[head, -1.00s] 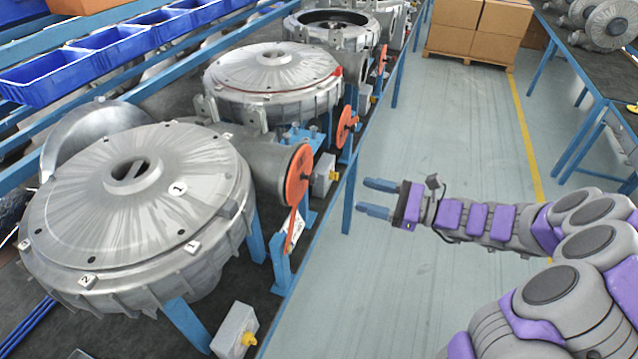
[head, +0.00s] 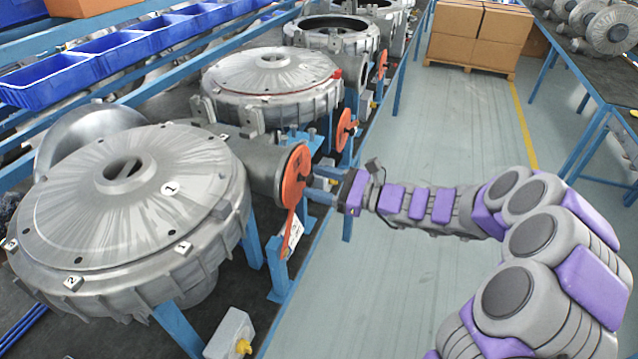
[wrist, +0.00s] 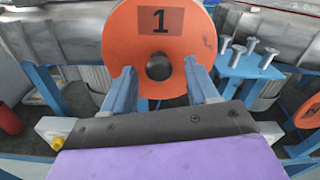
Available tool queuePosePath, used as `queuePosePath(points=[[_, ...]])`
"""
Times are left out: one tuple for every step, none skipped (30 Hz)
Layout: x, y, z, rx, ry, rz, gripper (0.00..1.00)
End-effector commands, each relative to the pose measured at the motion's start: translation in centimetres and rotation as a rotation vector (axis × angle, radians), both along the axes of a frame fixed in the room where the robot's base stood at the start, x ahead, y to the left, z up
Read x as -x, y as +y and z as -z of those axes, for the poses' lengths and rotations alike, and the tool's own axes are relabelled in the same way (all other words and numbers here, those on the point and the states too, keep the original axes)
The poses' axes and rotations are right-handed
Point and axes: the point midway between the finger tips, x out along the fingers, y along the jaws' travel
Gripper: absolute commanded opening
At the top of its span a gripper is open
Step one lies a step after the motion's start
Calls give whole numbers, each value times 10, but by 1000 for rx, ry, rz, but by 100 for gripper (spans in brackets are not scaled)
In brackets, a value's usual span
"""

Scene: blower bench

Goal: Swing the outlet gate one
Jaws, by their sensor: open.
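The outlet gate one is an orange round disc (head: 294,178) on the end of the outlet pipe of the nearest blower (head: 130,200). In the wrist view the disc (wrist: 135,35) faces me and carries a dark label "1" above a dark round hub (wrist: 158,67). An orange strip with a white tag (head: 292,235) hangs below the disc in the head view. My gripper (head: 318,184) is just right of the disc, pointing at its face. In the wrist view its open fingers (wrist: 159,70) lie on either side of the hub. I cannot tell whether the fingertips touch the disc.
Two more blowers (head: 272,80) stand behind along the bench, with similar orange discs (head: 346,128). A grey box with a yellow knob (head: 230,335) is at the front. Blue bins (head: 110,45) line the left. The aisle floor (head: 440,130) is clear up to stacked cartons (head: 480,35).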

Motion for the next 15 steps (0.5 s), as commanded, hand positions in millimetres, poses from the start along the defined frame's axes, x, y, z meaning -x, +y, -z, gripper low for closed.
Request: queuePosePath(points=[[0, 0, 0, 0, 0, 0, 59], [0, 0, 0, 1, 0, 0, 59], [0, 1, 0, 1, 0, 0, 59], [0, 2, 0, 2, 1, 0, 59], [0, 3, 0, 2, 1, -1, 56], [0, 3, 0, 2, 0, -1, 52], [0, 3, 0, 2, 0, -1, 49], [0, 4, 0, 2, 0, -1, 46], [0, 4, 0, 3, 0, 0, 42], [0, 5, 0, 3, 0, 0, 40], [0, 5, 0, 3, 0, 0, 37], [0, 5, 0, 3, 0, 0, 33], [0, 5, 0, 3, 0, 0, 30], [0, 4, 0, 3, 0, 0, 27], [0, 4, 0, 3, 0, 0, 23]])
